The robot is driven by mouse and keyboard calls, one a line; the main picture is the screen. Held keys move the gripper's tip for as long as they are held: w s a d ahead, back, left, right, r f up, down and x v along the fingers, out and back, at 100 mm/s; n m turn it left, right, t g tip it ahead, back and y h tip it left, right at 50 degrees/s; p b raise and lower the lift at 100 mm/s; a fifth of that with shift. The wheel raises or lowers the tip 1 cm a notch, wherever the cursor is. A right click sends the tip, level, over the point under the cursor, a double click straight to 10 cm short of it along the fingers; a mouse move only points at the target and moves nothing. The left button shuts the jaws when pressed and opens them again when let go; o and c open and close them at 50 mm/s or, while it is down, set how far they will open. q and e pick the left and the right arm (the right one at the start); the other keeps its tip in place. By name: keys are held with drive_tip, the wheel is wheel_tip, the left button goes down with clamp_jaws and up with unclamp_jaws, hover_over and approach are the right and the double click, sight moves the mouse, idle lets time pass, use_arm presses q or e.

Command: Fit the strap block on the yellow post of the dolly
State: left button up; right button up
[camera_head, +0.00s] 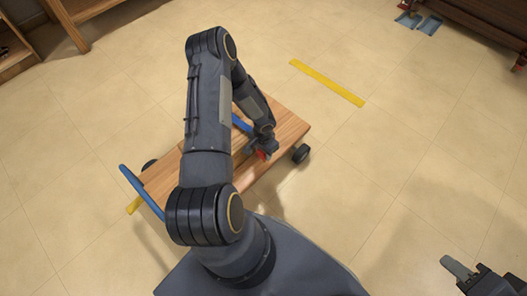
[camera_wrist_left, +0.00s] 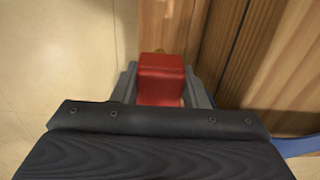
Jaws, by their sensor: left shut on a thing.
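The dolly (camera_head: 290,127) is a wooden platform with blue rails and black wheels, partly hidden behind my left arm. My left gripper (camera_head: 264,154) is over its right part, shut on the red strap block (camera_wrist_left: 161,75). The block sits between both fingers in the left wrist view, with wood planks beyond it. A small yellow-brown bit (camera_wrist_left: 160,51) shows just past the block's far edge; I cannot tell whether it is the yellow post, or whether the block touches it. My right gripper (camera_head: 459,268) is at the lower right, away from the dolly; its opening is unclear.
A blue rail (camera_head: 139,188) rises at the dolly's left end, and a black wheel (camera_head: 300,153) shows at its right. A yellow strip (camera_head: 327,82) lies on the tiled floor behind it. Wooden furniture (camera_head: 85,10) stands at the upper left.

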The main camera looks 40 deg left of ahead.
use_arm(q)
drive_tip(key=shift+f, duration=0.2)
drive_tip(key=shift+f+b, duration=0.45)
drive_tip(key=shift+b, duration=0.2)
drive_tip(key=shift+r, duration=0.1)
drive_tip(key=shift+r+p, duration=1.45)
drive_tip(key=shift+r, duration=0.75)
drive_tip(key=shift+f, duration=0.2)
wheel_tip(320, 180, down, 3)
drive_tip(key=b, duration=0.3)
drive_tip(key=shift+b, duration=0.55)
